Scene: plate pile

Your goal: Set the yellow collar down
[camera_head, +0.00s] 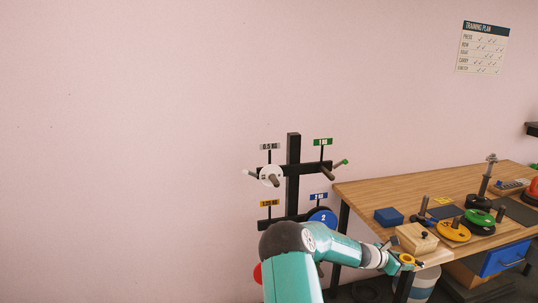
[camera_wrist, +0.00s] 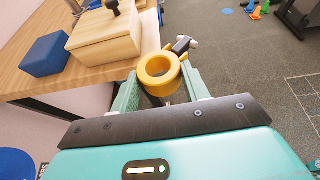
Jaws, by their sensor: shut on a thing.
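The yellow collar (camera_wrist: 158,72) is a thick ring with a dark lever that has a pale tip. In the wrist view my gripper (camera_wrist: 158,92) is shut on it, with a teal finger on each side. The collar is held beyond the table's front edge, over the floor, and looks clear of the table. In the head view my gripper (camera_head: 404,264) and the collar (camera_head: 407,259) show small at the table's near corner. The wooden box (camera_wrist: 106,38) with a dark knob stands on the table (camera_wrist: 22,82) just left of the collar.
A blue block (camera_wrist: 46,54) sits left of the box. Yellow (camera_head: 454,231) and green (camera_head: 480,217) plates and upright posts stand farther right on the table. A plate rack (camera_head: 293,185) stands left of the table. A white bucket (camera_head: 424,284) is below the table edge.

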